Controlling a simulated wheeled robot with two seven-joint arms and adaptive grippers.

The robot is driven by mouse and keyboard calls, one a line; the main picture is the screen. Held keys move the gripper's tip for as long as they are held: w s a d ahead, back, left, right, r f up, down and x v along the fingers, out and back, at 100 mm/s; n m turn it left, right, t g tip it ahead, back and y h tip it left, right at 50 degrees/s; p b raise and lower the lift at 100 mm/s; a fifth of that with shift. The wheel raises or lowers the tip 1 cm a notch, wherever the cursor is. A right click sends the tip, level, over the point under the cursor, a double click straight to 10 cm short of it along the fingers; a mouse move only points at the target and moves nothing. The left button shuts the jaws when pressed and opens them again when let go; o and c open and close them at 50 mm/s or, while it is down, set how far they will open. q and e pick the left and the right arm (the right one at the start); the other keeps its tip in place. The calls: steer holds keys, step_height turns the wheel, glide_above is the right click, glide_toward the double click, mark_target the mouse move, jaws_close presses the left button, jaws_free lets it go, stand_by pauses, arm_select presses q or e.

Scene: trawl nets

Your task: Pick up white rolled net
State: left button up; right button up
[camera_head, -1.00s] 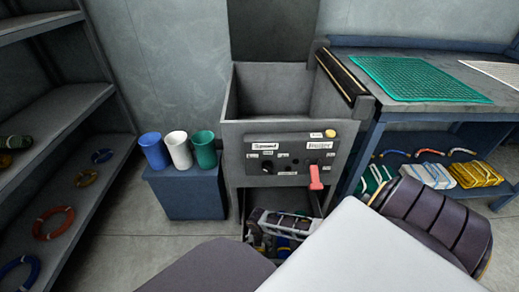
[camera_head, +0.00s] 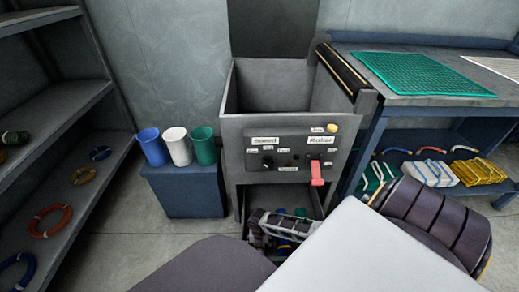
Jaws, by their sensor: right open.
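My right gripper (camera_head: 285,228) is low in front of the machine's lower opening, partly hidden by my own white body. Its fingers are open. Small green (camera_head: 300,212) and blue pieces show in and around that opening, close to the gripper. I cannot make out a white rolled net there. A white upright cylinder (camera_head: 178,148) stands between a blue one (camera_head: 153,147) and a green one (camera_head: 204,146) on a blue box; whether these are rolls or cups I cannot tell. My left gripper is out of view.
The grey machine (camera_head: 290,132) has an open top bin, knobs and a red lever (camera_head: 317,173). At right, a bench holds a green net (camera_head: 425,74), with folded nets (camera_head: 430,174) on its lower shelf. A shelf rack with coloured rings (camera_head: 50,221) stands at left.

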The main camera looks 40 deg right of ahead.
arm_select(q)
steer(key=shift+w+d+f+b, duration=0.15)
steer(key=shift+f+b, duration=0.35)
steer(key=shift+b, duration=0.05)
arm_select(e)
steer(key=shift+f, duration=1.05)
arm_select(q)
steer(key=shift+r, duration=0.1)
arm_select(e)
steer(key=shift+c, duration=0.6)
steer(key=c, duration=1.4)
steer(key=shift+r, duration=0.2)
